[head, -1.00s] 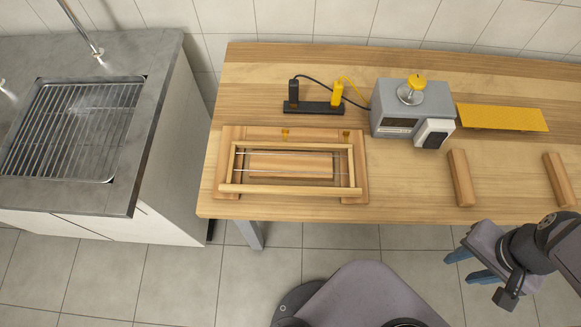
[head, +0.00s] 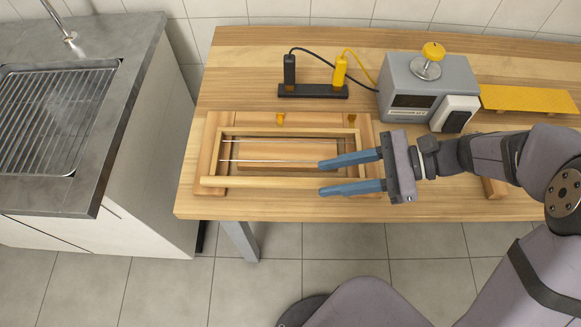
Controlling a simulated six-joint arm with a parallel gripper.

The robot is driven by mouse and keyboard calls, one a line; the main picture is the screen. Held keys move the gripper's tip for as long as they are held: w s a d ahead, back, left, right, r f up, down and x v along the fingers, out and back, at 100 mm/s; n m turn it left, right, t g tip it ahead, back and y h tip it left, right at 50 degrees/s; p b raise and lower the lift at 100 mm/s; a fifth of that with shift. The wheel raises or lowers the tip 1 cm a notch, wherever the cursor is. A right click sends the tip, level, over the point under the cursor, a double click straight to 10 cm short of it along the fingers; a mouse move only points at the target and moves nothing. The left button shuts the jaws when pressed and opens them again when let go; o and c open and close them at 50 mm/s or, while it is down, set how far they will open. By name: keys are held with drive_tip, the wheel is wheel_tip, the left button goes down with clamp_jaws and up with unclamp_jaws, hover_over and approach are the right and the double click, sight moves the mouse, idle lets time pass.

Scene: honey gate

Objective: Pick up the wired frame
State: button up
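The wired frame (head: 225,182) is a light wooden rectangle with thin wires strung across it. It rests on a wooden jig board (head: 203,155) at the left of the table. My gripper (head: 325,177) points left, its two blue fingers apart with nothing seen held between them. The fingertips overlap the right end of the frame in the head view, one above and one near the front bar. I cannot tell their height over the frame or whether they touch it. The fingers hide part of the frame's right side.
A grey device (head: 405,90) with a yellow knob stands behind my gripper. A power strip (head: 312,91) with a black and a yellow plug lies behind the jig. A yellow sheet (head: 525,98) lies at the back right. A wooden block (head: 494,188) is partly hidden under my arm.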

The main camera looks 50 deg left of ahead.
sight(290, 180)
drive_tip(key=shift+s+a, duration=0.2)
drive_tip(key=shift+a, duration=0.25)
drive_tip(key=shift+x, duration=3.6)
drive_tip(key=shift+a+r, duration=0.1)
drive_tip(key=shift+r, duration=0.05)
clamp_jaws()
